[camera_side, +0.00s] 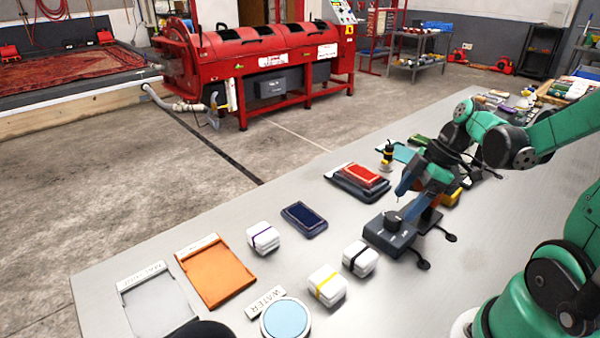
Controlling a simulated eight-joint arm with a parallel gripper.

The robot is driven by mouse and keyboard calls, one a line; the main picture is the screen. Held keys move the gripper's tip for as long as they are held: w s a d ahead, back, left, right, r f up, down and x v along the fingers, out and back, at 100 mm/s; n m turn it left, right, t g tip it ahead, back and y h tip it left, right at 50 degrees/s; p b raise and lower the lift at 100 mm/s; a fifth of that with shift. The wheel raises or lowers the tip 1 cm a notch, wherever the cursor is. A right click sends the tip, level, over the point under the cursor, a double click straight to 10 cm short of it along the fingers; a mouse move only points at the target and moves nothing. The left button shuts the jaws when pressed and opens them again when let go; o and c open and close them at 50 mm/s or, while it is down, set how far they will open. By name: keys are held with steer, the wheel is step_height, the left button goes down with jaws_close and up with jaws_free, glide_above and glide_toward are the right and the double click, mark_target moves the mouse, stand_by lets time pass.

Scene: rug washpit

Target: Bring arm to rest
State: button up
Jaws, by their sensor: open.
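My gripper (412,200) is at the end of my green arm, pointing down over the right half of the steel table (240,222). Its jaws are open, with a blue finger on the left side and a darker one on the right. I see nothing held between them. A dark grey device (388,238) with a black knob on top stands just below and in front of the fingers. I cannot tell whether the fingertips touch it. The wrist hides part of the table behind it.
White blocks with coloured bands (327,285), an orange tray (216,272), a grey tray (158,305), a water dish (286,318), a dark blue pad (304,218) and a red pad (361,176) lie left of my gripper. Bottles and tools crowd the far end.

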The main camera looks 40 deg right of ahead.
steer(key=shift+v, duration=0.85)
steer(key=shift+a, duration=0.1)
steer(key=shift+w+a, duration=0.1)
steer(key=shift+a, duration=0.15)
steer(key=w+a+r+m+t+h, duration=0.3)
steer(key=a+r+m+t, duration=0.1)
steer(key=a+m, duration=0.5)
steer(key=a, duration=0.2)
steer(key=shift+a+r, duration=0.3)
steer(key=shift+r, duration=0.05)
